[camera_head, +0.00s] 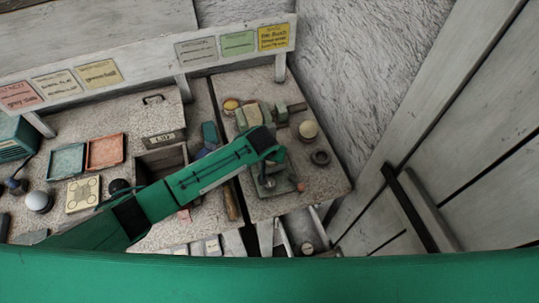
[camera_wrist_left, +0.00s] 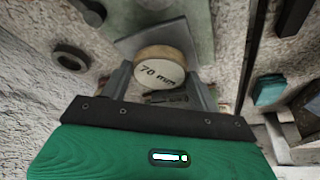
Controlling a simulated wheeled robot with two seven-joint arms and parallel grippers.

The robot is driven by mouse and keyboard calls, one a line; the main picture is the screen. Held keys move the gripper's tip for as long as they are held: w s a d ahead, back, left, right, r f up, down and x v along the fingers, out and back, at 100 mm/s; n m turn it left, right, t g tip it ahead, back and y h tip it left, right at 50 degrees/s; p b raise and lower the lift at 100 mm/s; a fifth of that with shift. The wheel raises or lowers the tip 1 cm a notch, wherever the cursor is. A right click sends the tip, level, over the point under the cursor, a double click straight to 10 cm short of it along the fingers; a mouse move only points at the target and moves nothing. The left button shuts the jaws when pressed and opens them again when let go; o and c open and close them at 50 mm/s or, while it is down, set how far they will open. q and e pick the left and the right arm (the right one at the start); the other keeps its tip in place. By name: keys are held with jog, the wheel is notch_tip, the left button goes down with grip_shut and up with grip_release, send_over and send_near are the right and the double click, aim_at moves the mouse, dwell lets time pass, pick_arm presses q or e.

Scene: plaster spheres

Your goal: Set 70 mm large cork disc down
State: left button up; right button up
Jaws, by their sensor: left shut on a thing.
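The large cork disc (camera_wrist_left: 165,70), round with a pale face marked "70 mm" and a tan rim, is between the fingertips of my left gripper (camera_wrist_left: 163,86) in the left wrist view. The gripper is shut on it. A grey square plate (camera_wrist_left: 135,42) lies just beyond the disc; I cannot tell whether the disc touches it. In the head view my left gripper (camera_head: 268,181) points down over the grey plate (camera_head: 282,187) on the right-hand tabletop, and the disc is not clearly visible there. My right gripper is not in view.
An open wooden box (camera_head: 160,162) and two trays lie left. The tabletop's right front is clear.

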pick_arm(q)
jog(key=shift+f, duration=0.65)
jog(key=o, duration=1)
jog(key=shift+r, duration=0.2)
jog(key=shift+r+p, duration=1.9)
jog(key=shift+p, duration=0.1)
jog(key=shift+f, duration=0.1)
